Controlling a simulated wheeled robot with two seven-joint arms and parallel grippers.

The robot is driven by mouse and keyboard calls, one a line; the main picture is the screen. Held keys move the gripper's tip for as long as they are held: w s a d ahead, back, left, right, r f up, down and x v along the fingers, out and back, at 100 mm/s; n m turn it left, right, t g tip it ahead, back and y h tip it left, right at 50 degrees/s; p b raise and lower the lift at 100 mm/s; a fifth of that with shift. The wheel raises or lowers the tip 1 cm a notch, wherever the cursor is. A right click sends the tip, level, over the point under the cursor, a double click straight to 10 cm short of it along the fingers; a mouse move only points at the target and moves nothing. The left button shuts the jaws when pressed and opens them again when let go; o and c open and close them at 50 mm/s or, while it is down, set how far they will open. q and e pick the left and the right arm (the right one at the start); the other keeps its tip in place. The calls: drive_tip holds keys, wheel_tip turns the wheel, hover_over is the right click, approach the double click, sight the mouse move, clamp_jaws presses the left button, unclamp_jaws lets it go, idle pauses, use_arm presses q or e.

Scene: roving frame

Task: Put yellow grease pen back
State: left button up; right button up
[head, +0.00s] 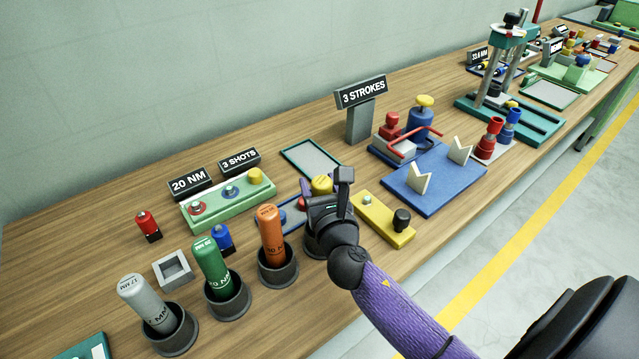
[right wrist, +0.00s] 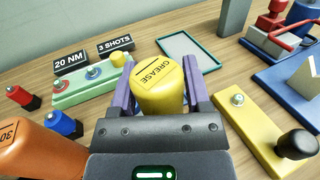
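The yellow grease pen (head: 321,184) shows its rounded cap just beyond my right gripper (head: 322,205). In the right wrist view the pen (right wrist: 160,90), lettered GREASE, fills the gap between the purple fingers of my right gripper (right wrist: 160,92), which is shut on it. A dark round cup (head: 318,244) shows partly under the gripper, at the right end of the row of cups. The pen's lower end is hidden, so I cannot tell whether it sits in that cup. My left gripper is not in view.
Grey (head: 145,300), green (head: 211,266) and orange (head: 271,233) pens stand in cups to the left. A yellow block with a black knob (head: 384,218) lies close on the right. A green button panel (head: 228,203) and an empty tray (head: 311,158) lie behind.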

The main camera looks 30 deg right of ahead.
drive_tip(key=o, duration=0.3)
drive_tip(key=shift+o, duration=0.2)
drive_tip(key=v, duration=1)
